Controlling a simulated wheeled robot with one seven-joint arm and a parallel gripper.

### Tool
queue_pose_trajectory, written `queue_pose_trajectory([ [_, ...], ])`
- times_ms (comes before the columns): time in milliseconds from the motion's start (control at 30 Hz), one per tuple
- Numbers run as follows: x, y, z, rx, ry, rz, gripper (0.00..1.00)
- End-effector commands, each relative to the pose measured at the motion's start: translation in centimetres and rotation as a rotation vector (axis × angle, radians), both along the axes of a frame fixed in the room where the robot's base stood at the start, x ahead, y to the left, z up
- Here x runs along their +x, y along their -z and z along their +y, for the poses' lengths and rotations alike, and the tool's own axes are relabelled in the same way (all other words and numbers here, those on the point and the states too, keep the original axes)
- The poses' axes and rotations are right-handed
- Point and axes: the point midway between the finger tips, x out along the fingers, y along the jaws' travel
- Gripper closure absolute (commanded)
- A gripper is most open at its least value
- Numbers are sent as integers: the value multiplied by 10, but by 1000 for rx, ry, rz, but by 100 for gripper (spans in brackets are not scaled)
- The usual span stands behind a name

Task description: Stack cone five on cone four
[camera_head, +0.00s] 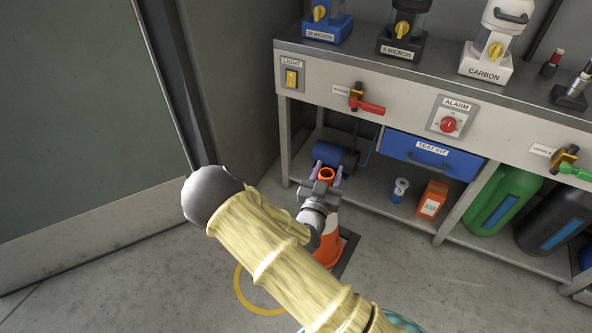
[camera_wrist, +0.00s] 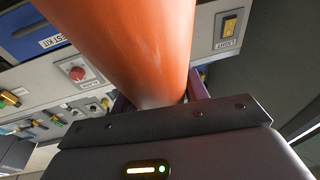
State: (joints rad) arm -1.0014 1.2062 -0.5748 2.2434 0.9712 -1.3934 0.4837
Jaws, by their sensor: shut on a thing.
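My gripper (camera_head: 327,178) is shut on an orange cone (camera_head: 327,173), whose open top shows between the purple fingers. In the wrist view the cone (camera_wrist: 135,40) fills the upper middle, with a pale band close to the jaws of my gripper (camera_wrist: 158,100). An orange and white cone part (camera_head: 328,250) shows lower down, behind my arm, beside a dark base plate (camera_head: 347,254) on the floor. My arm hides the stretch between, so I cannot tell whether this is the held cone or another under it. No cone numbers are readable.
A yellow ring (camera_head: 240,293) is marked on the floor, partly behind my arm. The workbench (camera_head: 320,88) stands close behind, with a blue pump (camera_head: 328,153), a small spool (camera_head: 399,190) and an orange box (camera_head: 432,200) on its lower shelf. Floor at left is clear.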

Motion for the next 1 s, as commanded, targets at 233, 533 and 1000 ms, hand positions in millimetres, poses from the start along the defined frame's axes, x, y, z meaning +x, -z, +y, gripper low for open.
queue_pose_trajectory([
  [233, 4, -15, -73, -6, 23, -3, 100],
  [533, 1, -14, -109, -2, 29, -6, 100],
  [1000, 1, -13, -110, -2, 29, -7, 100],
])
